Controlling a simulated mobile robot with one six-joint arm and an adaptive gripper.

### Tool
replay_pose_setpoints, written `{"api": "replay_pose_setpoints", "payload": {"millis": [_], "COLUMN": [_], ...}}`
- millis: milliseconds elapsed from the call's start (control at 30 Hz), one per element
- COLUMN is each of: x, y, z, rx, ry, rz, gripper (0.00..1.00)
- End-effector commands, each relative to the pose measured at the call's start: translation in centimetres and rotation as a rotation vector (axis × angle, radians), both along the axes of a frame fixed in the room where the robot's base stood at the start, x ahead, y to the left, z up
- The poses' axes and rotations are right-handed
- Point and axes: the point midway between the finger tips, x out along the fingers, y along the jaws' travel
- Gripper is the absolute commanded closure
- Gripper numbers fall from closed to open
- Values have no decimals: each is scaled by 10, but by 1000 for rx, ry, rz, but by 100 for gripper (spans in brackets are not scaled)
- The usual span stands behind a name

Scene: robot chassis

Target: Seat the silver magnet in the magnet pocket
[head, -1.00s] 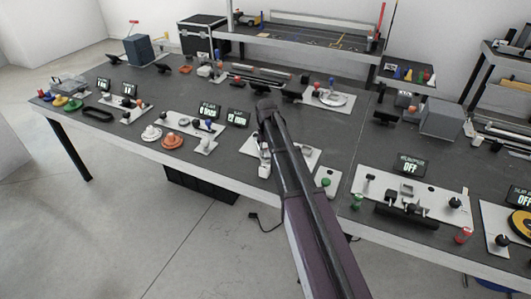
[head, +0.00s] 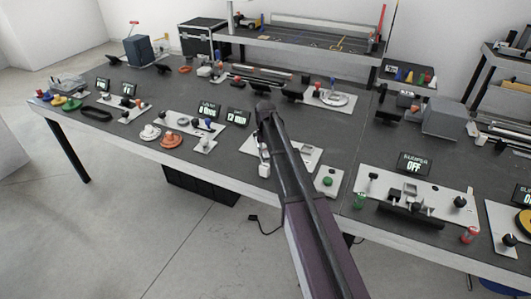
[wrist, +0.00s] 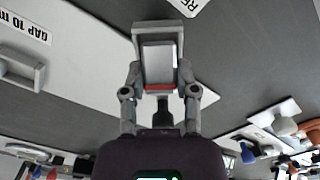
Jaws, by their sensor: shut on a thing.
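The silver magnet (wrist: 158,62) is a pale block with a red strip at its near end. In the wrist view it lies between the fingers of my gripper (wrist: 158,78), which is shut on it. A grey U-shaped frame (wrist: 158,27) surrounds the magnet's far end and sides. I cannot tell whether this frame is the magnet pocket, or whether the magnet sits inside it or only in front of it. In the head view my arm hides the gripper and magnet, above a white plate (head: 307,155).
In the wrist view a white plate (wrist: 75,60) carries a gap label (wrist: 25,27) and a grey block (wrist: 20,72). A heater display (head: 413,163) and its plate stand to the right. A green-button box (head: 328,181) is near the arm. Rings and knobs fill the left.

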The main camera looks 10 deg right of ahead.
Motion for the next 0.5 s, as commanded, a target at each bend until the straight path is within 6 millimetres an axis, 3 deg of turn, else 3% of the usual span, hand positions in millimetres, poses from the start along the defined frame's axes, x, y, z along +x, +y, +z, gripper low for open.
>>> {"api": "replay_pose_setpoints", "payload": {"millis": [300,333,433,500], "x": [0,0,0,0], "y": [0,0,0,0], "z": [-4,-3,-3,-3], "rx": [0,0,0,0], "ry": [0,0,0,0], "rz": [0,0,0,0], "gripper": [100,55,27,27]}}
